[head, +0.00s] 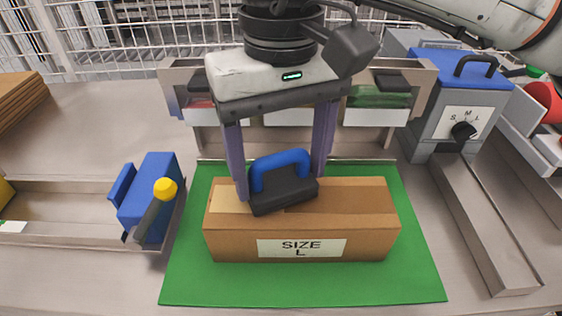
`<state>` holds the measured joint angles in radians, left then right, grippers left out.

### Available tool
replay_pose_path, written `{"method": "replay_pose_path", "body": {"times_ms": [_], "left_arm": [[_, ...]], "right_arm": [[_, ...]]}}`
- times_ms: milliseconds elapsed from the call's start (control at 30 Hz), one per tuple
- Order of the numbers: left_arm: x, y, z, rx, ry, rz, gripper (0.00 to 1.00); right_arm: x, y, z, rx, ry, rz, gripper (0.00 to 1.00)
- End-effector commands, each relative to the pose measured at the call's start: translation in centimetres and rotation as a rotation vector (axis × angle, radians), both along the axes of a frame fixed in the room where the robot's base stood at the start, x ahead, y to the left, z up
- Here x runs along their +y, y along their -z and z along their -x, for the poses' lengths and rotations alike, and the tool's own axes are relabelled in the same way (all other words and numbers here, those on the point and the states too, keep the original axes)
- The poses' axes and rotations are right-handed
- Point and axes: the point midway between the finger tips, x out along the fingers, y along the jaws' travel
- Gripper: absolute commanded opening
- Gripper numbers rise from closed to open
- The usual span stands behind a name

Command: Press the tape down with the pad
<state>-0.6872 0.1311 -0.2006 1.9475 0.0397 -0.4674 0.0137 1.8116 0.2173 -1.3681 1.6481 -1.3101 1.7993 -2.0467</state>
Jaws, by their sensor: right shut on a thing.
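A long brown cardboard box (350,222) marked "SIZE L" lies on the green mat (420,290). A pale tan strip of tape (226,196) shows on the left part of its top; farther right the pad and fingers hide part of the top. The pad (285,198) is a dark block with a blue arched handle (281,162). My right gripper (283,180) points down over the box, its two purple fingers on either side of the pad, shut on it. The pad is at the box top, slightly tilted; I cannot tell whether it touches. My left gripper is not in view.
A blue device with a yellow knob (165,188) stands left of the mat by a metal tray. A grey machine with a blue lid and S-M-L dial (464,122) stands at the right, with a metal chute (485,225). Bins on a rack (187,75) stand behind the box.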

Motion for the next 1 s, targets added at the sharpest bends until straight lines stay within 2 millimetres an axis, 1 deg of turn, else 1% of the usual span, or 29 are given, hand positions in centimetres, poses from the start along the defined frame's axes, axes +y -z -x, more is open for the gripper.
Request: {"method": "replay_pose_path", "body": {"times_ms": [267, 567, 900, 1000], "left_arm": [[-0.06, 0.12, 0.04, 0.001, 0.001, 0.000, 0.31], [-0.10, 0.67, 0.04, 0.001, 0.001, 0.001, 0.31], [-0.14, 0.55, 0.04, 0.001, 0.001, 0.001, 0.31], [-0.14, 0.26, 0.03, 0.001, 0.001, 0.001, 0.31]], "right_arm": [[0.00, 0.08, -0.01, -0.001, 0.000, 0.000, 0.52], [0.01, 0.83, -0.02, -0.001, 0.000, 0.000, 0.52], [0.00, 0.74, -0.01, -0.001, 0.000, 0.000, 0.52], [0.00, 0.39, -0.01, -0.001, 0.000, 0.000, 0.52]]}}
